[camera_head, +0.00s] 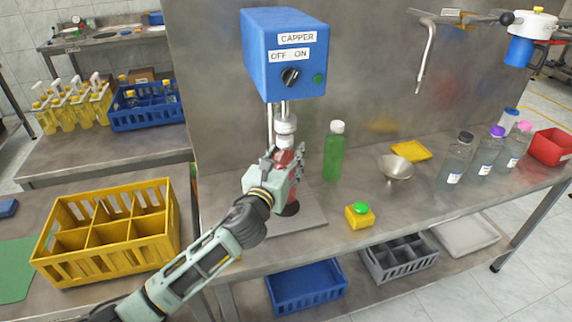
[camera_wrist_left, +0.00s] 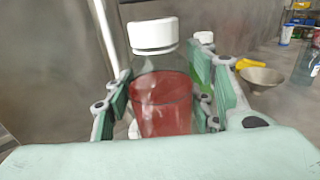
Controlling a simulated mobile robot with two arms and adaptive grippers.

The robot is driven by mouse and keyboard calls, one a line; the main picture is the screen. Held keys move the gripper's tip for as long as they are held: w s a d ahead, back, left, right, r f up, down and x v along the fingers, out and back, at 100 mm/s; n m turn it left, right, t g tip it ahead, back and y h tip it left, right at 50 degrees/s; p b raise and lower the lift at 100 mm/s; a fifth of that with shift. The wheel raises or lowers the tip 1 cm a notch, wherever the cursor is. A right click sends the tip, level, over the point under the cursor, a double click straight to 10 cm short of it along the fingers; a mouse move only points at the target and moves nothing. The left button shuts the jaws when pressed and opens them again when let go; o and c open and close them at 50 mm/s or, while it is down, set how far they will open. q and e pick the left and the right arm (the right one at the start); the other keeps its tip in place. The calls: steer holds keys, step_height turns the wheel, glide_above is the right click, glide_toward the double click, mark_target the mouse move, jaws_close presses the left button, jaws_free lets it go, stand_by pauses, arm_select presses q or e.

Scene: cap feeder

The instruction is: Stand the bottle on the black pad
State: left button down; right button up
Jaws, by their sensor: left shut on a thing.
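The bottle, clear with red liquid (camera_wrist_left: 162,103), is between the fingers of my left gripper (camera_wrist_left: 165,100) in the left wrist view. A white cap-shaped piece (camera_wrist_left: 153,34) is at its top; I cannot tell whether it is a cap or part of the machine. In the head view my left gripper (camera_head: 284,168) is shut on the bottle (camera_head: 292,196) under the blue capper (camera_head: 285,52). The black pad (camera_head: 290,209) shows just below it on the metal base plate. The gripper hides much of the bottle, and I cannot tell whether its bottom touches the pad. My right gripper is out of view.
A green bottle (camera_head: 334,152) with a white cap stands right of the capper. A yellow box with a green button (camera_head: 360,215), a metal bowl (camera_head: 395,172) and several clear bottles stand further right. An empty yellow crate (camera_head: 150,252) is at the left.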

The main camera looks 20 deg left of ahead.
arm_select(q)
steer(key=shift+w+r, duration=0.15)
steer(key=shift+w, duration=0.2)
step_height(320, 180, down, 4)
steer(key=shift+r+b, duration=0.2)
steer(key=shift+b, duration=0.1)
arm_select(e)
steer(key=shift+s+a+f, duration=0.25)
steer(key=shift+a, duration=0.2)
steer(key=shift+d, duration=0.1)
arm_select(q)
steer(key=c, duration=0.8)
jaws_free()
steer(key=shift+f, duration=0.2)
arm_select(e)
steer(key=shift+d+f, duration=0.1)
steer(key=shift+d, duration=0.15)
arm_select(q)
steer(key=shift+o, duration=0.2)
steer(key=shift+r, duration=0.1)
